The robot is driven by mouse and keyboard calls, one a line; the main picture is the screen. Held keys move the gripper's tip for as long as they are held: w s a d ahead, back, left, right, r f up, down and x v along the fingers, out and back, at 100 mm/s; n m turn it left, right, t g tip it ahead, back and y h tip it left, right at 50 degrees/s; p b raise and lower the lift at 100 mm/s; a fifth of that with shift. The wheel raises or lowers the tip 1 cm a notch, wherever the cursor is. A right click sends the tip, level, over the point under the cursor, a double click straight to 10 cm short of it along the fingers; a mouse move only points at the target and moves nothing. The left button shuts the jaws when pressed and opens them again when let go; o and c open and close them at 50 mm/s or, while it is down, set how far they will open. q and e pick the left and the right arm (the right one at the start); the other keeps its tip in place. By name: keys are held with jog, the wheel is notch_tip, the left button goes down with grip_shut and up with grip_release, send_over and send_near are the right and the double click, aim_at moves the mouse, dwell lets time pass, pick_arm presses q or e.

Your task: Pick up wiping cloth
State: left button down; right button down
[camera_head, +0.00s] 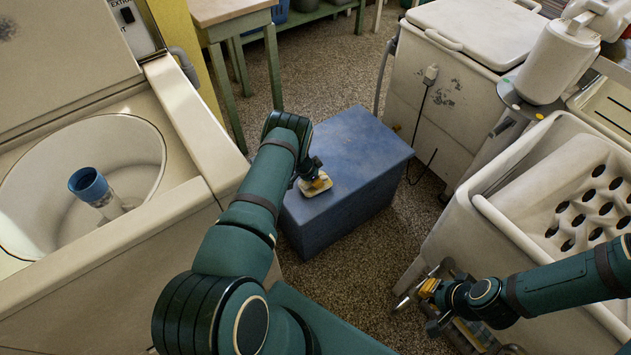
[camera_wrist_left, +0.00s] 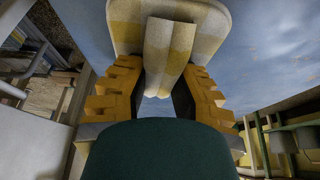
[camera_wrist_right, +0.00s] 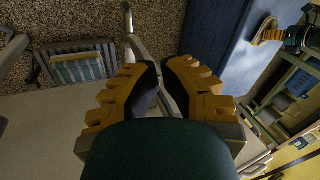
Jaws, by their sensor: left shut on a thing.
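The wiping cloth (camera_head: 316,186) is a small folded cream and yellow piece at the blue box top. It fills the upper middle of the left wrist view (camera_wrist_left: 165,48), with a raised fold between the fingers. My left gripper (camera_head: 309,171) is shut on that fold from above. I cannot tell whether the cloth still touches the box. My right gripper (camera_head: 428,296) is empty and low at the right, beside the white tub. In the right wrist view its fingers (camera_wrist_right: 162,72) stand a little apart, open.
The blue box (camera_head: 365,140) stands on the speckled floor (camera_head: 385,245) between machines. A washer with an open round tub (camera_head: 130,145) is at left. A white tub with a holed board (camera_head: 590,205) is at right. A lidded washer (camera_head: 450,90) stands behind. Floor is clear in front of the box.

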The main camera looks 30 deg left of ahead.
pick_arm(q)
notch_tip(320, 180, up, 26)
jog(key=p, duration=0.5)
jog(key=shift+r, duration=0.15)
